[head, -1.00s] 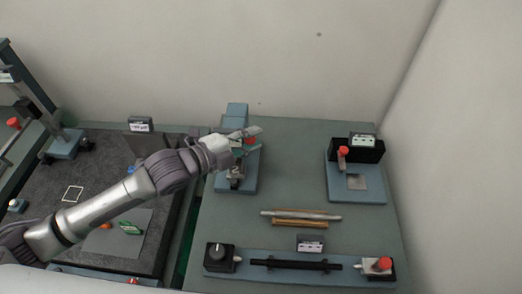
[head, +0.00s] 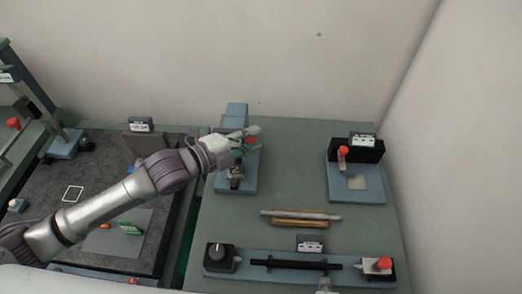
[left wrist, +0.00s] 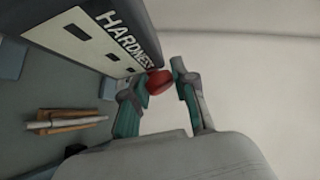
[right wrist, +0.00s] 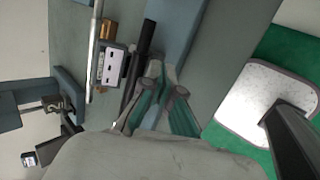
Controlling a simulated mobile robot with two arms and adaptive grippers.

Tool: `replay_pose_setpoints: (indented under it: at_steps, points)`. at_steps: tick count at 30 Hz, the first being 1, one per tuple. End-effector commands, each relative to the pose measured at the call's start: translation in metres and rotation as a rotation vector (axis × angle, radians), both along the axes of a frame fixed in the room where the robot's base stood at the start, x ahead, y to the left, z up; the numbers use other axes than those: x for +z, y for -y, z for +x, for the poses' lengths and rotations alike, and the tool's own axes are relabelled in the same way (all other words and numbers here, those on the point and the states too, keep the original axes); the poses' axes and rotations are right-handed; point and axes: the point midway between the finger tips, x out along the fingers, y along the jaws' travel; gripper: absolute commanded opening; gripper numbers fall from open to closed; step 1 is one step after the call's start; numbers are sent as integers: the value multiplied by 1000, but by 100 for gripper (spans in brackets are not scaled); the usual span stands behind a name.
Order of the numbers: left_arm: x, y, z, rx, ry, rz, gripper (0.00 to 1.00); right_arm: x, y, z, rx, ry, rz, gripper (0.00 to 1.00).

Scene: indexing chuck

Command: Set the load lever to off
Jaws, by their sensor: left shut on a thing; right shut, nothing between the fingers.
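The hardness tester (head: 237,112) stands at the back left of the right-hand bench; its white panel, lettered HARDNESS (left wrist: 98,47), fills the upper left of the left wrist view. A red knob (left wrist: 158,83), which I take for the load lever's end, sits beside the panel. My left gripper (head: 251,137) is shut on this knob, with a finger on each side of it in the left wrist view. The lever's shaft and any off mark are hidden. My right gripper (right wrist: 161,82) is shut and empty by the bench's front edge; its tip shows low in the head view.
A blue rail with a black bar (head: 295,264), a dial box (head: 220,257) and a red-knobbed block (head: 378,266) lies along the front. A red-handled fixture (head: 356,180) stands at the right.

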Motion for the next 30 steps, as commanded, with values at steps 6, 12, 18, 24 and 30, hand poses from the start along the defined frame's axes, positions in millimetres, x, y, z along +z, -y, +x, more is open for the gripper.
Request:
replay_pose_setpoints:
  at_steps: [6, 12, 18, 24, 30]
  points:
    - [6, 0, 2, 1, 18, -2, 0, 15, -16, 29, -427, 92, 499, 0]
    - [6, -1, 2, 0, 17, -1, 0, 34, -31, 54, -810, 120, 967, 0]
    - [6, -1, 2, 0, 16, -1, 0, 58, -46, 77, -1187, 76, 1434, 0]
    - [5, -1, 2, 0, 16, -1, 0, 87, -60, 98, -1563, -59, 1883, 0]
    - [5, -1, 2, 1, 15, 0, 0, 121, -73, 117, -1944, -321, 2285, 0]
